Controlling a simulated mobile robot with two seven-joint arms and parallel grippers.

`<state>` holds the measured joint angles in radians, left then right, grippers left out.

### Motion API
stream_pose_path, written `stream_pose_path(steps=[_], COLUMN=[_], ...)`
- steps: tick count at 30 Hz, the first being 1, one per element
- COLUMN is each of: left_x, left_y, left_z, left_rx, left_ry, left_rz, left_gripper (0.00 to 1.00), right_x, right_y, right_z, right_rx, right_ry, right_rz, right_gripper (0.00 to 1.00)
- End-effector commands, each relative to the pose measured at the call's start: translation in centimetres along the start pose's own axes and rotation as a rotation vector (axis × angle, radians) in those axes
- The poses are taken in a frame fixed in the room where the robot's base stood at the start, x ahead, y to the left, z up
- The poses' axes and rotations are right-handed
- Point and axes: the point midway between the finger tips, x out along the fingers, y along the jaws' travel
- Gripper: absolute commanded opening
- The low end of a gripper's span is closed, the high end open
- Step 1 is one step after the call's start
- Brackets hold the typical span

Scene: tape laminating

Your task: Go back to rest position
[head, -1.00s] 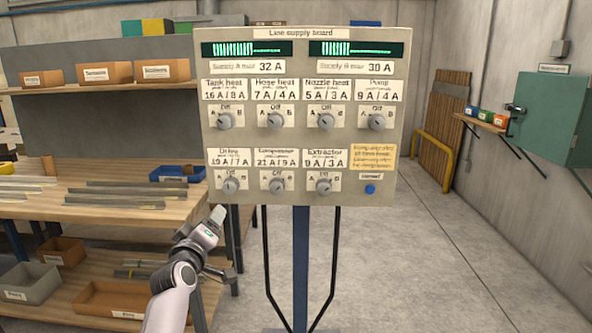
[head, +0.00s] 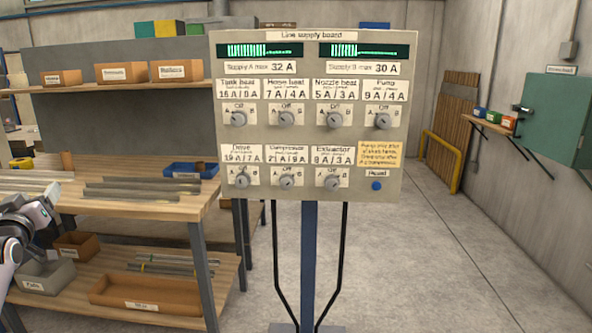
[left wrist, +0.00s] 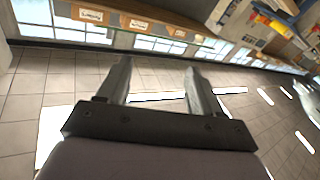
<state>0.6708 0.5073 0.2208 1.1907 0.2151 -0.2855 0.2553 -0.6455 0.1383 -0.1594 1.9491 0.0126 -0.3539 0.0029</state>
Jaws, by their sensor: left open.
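The line supply board (head: 306,115) stands upright on a blue post in the middle of the head view. It carries two green bar displays, several rotary knobs and a blue reset button (head: 376,186). My left arm (head: 22,235) shows at the left edge of the head view, well left of the board and in front of the workbench. In the left wrist view my left gripper (left wrist: 158,85) has its two fingers apart with nothing between them. My right gripper is in neither view.
A wooden workbench (head: 140,203) with metal bars and a blue bin (head: 190,170) stands at the left. Its lower shelf holds an orange tray (head: 146,294). A green cabinet (head: 556,120) hangs on the right wall. The floor (head: 440,270) right of the board is clear.

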Motion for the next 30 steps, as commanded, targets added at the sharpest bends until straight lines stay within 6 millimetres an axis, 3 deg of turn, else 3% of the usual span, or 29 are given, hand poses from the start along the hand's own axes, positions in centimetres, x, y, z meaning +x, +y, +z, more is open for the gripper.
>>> stream_pose_path(steps=[1, 3, 6, 8, 14, 20, 24, 30], left_x=[0.0, -0.1, -1.6, -2.6, -7.5, -15.4, -22.3, -33.2], left_y=[-2.1, -4.4, -2.9, -2.4, -0.6, 1.3, 2.3, 3.5], left_z=[-1.9, -4.2, 0.7, 2.8, 11.2, 20.4, 26.0, 31.8], left_rx=[0.041, 0.087, 0.168, 0.218, 0.398, 0.571, 0.666, 0.756], left_ry=[0.022, 0.047, -0.023, -0.052, -0.178, -0.329, -0.433, -0.577], left_rz=[-0.024, -0.051, -0.011, 0.008, 0.102, 0.24, 0.351, 0.514], left_gripper=[0.65, 0.65, 0.65, 0.65, 0.65, 0.65, 0.65, 0.65], right_x=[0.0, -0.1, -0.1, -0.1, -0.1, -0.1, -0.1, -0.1], right_y=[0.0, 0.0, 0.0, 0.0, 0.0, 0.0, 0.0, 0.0], right_z=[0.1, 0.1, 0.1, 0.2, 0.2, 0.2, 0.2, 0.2], right_rx=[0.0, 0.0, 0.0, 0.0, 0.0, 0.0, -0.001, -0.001], right_ry=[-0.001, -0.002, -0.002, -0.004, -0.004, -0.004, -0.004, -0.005], right_rz=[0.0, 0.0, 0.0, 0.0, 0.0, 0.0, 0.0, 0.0], right_gripper=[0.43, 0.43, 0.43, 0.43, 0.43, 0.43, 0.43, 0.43])
